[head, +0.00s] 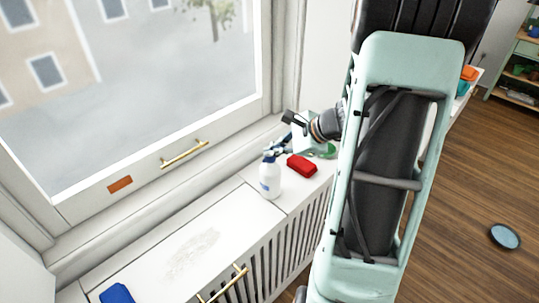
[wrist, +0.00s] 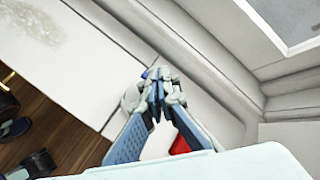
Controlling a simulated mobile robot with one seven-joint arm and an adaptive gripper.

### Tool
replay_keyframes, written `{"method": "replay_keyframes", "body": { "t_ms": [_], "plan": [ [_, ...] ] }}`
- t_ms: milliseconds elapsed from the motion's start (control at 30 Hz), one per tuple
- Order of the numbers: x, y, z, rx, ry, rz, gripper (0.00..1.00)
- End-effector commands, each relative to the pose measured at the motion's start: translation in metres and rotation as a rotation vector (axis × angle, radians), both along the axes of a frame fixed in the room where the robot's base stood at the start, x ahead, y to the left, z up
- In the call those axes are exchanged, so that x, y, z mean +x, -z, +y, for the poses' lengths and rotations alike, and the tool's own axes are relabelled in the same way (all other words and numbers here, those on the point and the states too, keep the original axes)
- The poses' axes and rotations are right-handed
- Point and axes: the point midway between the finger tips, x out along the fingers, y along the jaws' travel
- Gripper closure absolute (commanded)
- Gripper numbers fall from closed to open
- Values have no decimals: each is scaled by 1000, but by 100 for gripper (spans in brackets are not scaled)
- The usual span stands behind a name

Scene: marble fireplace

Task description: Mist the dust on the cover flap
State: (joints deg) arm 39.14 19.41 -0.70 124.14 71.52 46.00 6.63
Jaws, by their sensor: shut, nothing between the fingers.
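A white spray bottle (head: 270,181) with a blue top stands upright on the white ledge. What looks like its white body (wrist: 129,98) shows partly behind my fingers in the wrist view. A greyish dust patch (head: 193,252) lies on the white cover flap (head: 150,262), which has a brass handle (head: 228,285) at its front. The dust also shows at the upper left of the wrist view (wrist: 32,22). My gripper (head: 273,150) is shut and empty just behind the bottle's top. Its fingertips (wrist: 161,82) are together; whether they touch the bottle I cannot tell.
A red block-like item (head: 301,166) lies right of the bottle, below my gripper. A blue item (head: 117,294) lies at the ledge's near left. The window with a brass handle (head: 185,154) rises behind. A slatted front (head: 275,245) drops below the ledge. A round dish (head: 505,236) lies on the floor.

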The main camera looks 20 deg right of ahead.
Motion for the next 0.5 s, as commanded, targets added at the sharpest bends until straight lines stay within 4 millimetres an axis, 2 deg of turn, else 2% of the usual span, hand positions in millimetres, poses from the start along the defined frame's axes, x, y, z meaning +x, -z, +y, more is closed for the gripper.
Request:
{"method": "replay_keyframes", "body": {
  "t_ms": [367, 500],
  "plan": [
    [-1, -4, 0, 0, 1, 2, 100],
    [0, -12, 0, -1, 1, 0, 100]
  ]
}}
